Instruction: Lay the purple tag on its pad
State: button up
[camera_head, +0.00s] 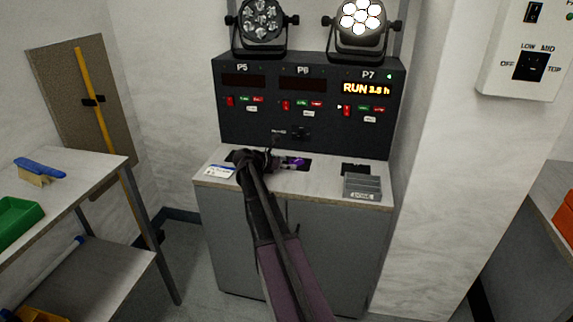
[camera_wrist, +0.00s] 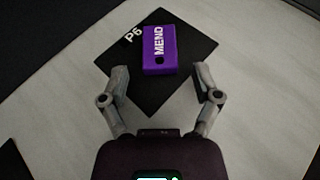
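The purple tag (camera_wrist: 159,58), marked MEND with a dark hole, lies on the black pad (camera_wrist: 180,93) labelled P6 in the wrist view. It sits within the pad's edges, towards the far side and near the P6 label. In the head view the tag (camera_head: 297,162) shows as a small purple patch on the counter, partly hidden by my arm. My gripper (camera_wrist: 160,84) is open in the wrist view, its two fingers spread wide on either side of and short of the tag, touching nothing. In the head view my gripper (camera_head: 265,158) is over the counter.
The counter (camera_head: 330,188) also holds a white-blue card (camera_head: 219,171) at left and a grey tray (camera_head: 362,187) at right, before another black pad (camera_head: 355,168). A dark panel (camera_head: 240,125) labelled P5, P6 and P7 rises behind; P7 reads RUN.

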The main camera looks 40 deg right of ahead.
jog(key=shift+r, duration=0.15)
jog(key=shift+a+r+p, duration=0.15)
jog(key=shift+a+p, duration=0.15)
jog(key=p+v, duration=0.4)
jog(key=v, duration=0.7)
jog(key=shift+a, duration=0.15)
dwell(0.4)
jog(key=s+a+f+m+y, duration=0.3)
jog(key=s+a+m+y, duration=0.1)
jog(key=a, duration=0.6)
jog(key=s+a+f+m+y, duration=0.4)
jog(key=s+a+m, duration=0.3)
jog(key=s+a, duration=0.2)
jog(key=s+a+f+m+t+y, duration=0.1)
jog(key=s+a+f+m+y, duration=0.3)
jog(key=a, duration=0.8)
jog(key=s+m+y, duration=0.1)
jog(key=s+m, duration=0.1)
jog(key=s, duration=0.1)
jog(key=shift+f+y, duration=0.2)
jog(key=shift+y, duration=0.1)
